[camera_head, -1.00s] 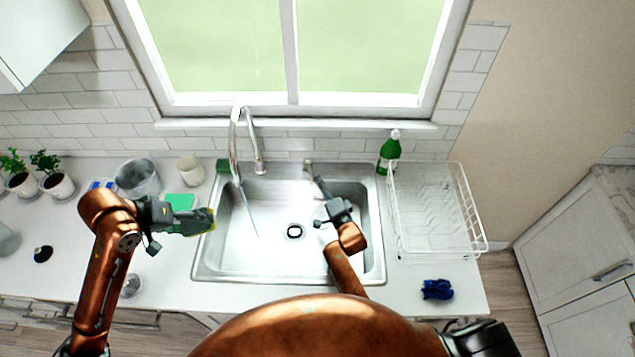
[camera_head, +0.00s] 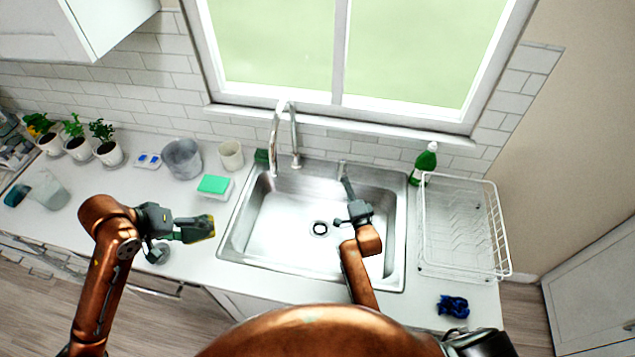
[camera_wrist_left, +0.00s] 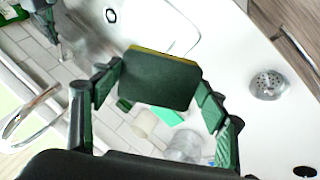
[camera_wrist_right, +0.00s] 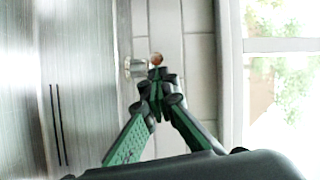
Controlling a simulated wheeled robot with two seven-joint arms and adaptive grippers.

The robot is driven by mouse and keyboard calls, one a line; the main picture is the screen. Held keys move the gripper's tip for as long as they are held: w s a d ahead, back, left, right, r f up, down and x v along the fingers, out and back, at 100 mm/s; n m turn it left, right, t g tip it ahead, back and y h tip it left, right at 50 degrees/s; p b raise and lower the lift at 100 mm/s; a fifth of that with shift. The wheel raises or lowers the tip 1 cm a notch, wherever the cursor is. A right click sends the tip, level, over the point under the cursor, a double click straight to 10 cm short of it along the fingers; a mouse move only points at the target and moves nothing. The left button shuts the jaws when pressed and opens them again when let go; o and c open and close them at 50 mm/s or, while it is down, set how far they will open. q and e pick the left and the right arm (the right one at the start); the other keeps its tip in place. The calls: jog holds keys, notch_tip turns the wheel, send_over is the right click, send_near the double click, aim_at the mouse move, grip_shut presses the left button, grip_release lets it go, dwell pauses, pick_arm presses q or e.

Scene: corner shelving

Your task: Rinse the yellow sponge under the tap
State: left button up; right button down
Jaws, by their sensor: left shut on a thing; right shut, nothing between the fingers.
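My left gripper (camera_head: 197,230) is shut on the yellow sponge (camera_head: 209,226), holding it over the counter just left of the sink (camera_head: 228,245). In the left wrist view the sponge (camera_wrist_left: 160,82) shows a dark face and a thin yellow edge between the fingers. The curved tap (camera_head: 274,140) stands at the back of the sink; no water stream shows from its spout. My right gripper (camera_head: 348,188) is shut and empty, reaching over the sink toward a small metal lever (camera_head: 342,168) at the back rim. In the right wrist view its closed fingertips (camera_wrist_right: 155,85) are close to a metal piece (camera_wrist_right: 134,67); contact is unclear.
A green-topped sponge block (camera_head: 214,185), cup (camera_head: 231,155), glass container (camera_head: 182,158) and potted plants (camera_head: 108,152) stand on the left counter. A green bottle (camera_head: 424,163) and white dish rack (camera_head: 462,225) are right of the sink. A blue cloth (camera_head: 453,306) lies in front.

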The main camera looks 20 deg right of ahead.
pick_arm(q)
jog(key=shift+s+a+r, duration=0.1)
jog(key=shift+s, duration=0.2)
jog(key=shift+r, duration=0.25)
jog(key=shift+r+p, duration=0.8)
jog(key=shift+p, duration=0.2)
jog(key=shift+s+r, duration=0.1)
jog(key=shift+f+b, duration=0.4)
jog(key=shift+f, duration=0.15)
jog(key=shift+d, duration=0.2)
pick_arm(e)
jog(key=s+d+r, duration=0.1)
jog(key=s, duration=1)
jog(key=shift+s+d+r, duration=0.15)
jog(key=shift+s+d, duration=0.05)
jog(key=shift+s, duration=0.2)
pick_arm(q)
jog(key=shift+a, duration=0.1)
